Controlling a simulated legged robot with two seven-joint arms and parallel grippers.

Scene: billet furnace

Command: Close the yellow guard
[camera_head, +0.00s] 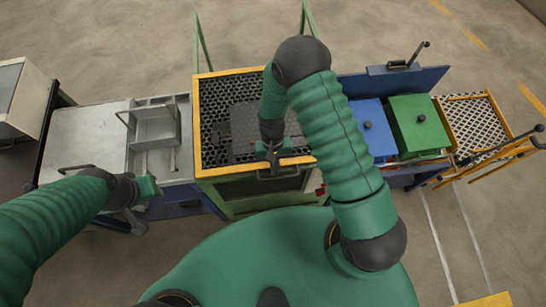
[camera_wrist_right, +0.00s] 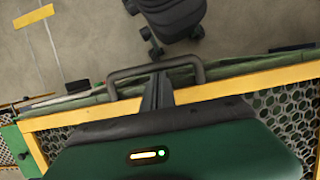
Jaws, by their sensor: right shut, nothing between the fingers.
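The yellow guard (camera_head: 222,172) is a yellow-framed black mesh panel over the green machine in the middle of the head view. Its frame also shows in the right wrist view (camera_wrist_right: 232,88), with a grey bar handle (camera_wrist_right: 190,67) along its edge. My right gripper (camera_head: 272,161) is at the guard's front edge by the handle. In the right wrist view its fingers (camera_wrist_right: 157,92) are shut and empty, close to the handle; I cannot tell whether they touch it. My left gripper (camera_head: 143,206) is in front of the left table, its jaw state unclear.
A grey table (camera_head: 85,140) with a metal tray (camera_head: 155,130) stands left of the machine. Blue (camera_head: 368,125) and green (camera_head: 419,122) boxes with black knobs are to the right. A yellow-framed mesh rack (camera_head: 474,118) stands farther right. Open floor lies behind.

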